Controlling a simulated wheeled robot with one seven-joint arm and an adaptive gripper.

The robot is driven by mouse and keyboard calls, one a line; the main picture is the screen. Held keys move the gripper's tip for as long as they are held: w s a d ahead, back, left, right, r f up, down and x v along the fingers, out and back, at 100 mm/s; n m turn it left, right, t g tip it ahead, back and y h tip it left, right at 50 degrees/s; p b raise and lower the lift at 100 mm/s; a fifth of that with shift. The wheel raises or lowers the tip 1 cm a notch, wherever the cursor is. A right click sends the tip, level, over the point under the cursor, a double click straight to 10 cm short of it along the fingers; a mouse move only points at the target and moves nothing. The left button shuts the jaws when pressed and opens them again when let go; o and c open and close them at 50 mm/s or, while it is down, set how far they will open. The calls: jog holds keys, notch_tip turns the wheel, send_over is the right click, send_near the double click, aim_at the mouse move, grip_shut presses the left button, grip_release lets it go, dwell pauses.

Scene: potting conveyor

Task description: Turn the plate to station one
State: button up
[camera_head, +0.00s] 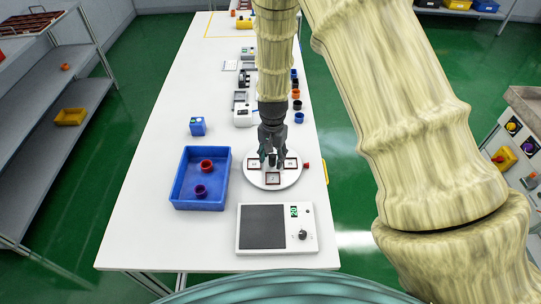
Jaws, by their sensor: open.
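The plate (272,188) is a round white disc on the white table, with several dark-red-framed square stations on it. Frames show at its left, right (291,164) and front (273,178); the marks in them are too small to read. A small red piece (307,166) sits at the plate's right edge. My gripper (272,162) points down over the middle of the plate, open, with its fingers around or just above a small grey post there. I cannot tell whether the fingers touch it. My gripper and arm hide the back of the plate.
A blue bin (177,193) with a red and a purple ring stands left of the plate. A scale-like device (250,246) lies in front. Several devices and small cups stand behind.

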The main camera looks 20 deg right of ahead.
grip_shut()
jog(key=shift+a, duration=0.1)
jog(key=shift+w+n, duration=0.15)
jog(key=shift+n, duration=0.15)
dwell(0.9)
jog(key=shift+w, duration=0.1)
